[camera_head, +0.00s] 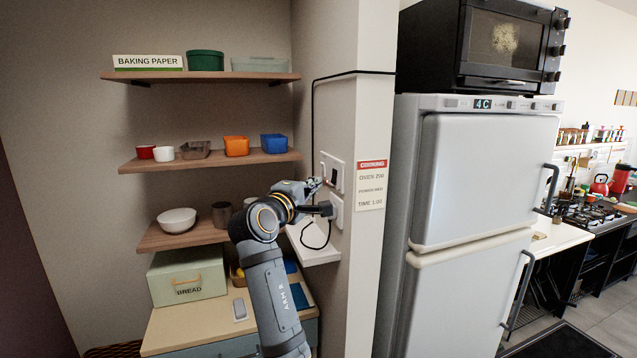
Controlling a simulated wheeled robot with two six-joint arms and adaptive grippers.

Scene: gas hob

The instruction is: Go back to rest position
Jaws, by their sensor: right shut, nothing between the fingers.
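My right arm rises from the bottom centre. Its gripper (322,182) is shut and empty, its tip in front of the white wall switch plate (336,164) on the pillar. Whether the tip touches the plate I cannot tell. Just below, a black plug (326,209) sits at a second white wall plate, partly hidden by my wrist. My left gripper is not in view.
Shelves (210,163) with bowls and boxes stand left of my arm, above a bread box (187,275) on a counter. A small white ledge (318,253) is close beside my forearm. A black cable (313,110) runs down the pillar. The fridge (470,190) stands right.

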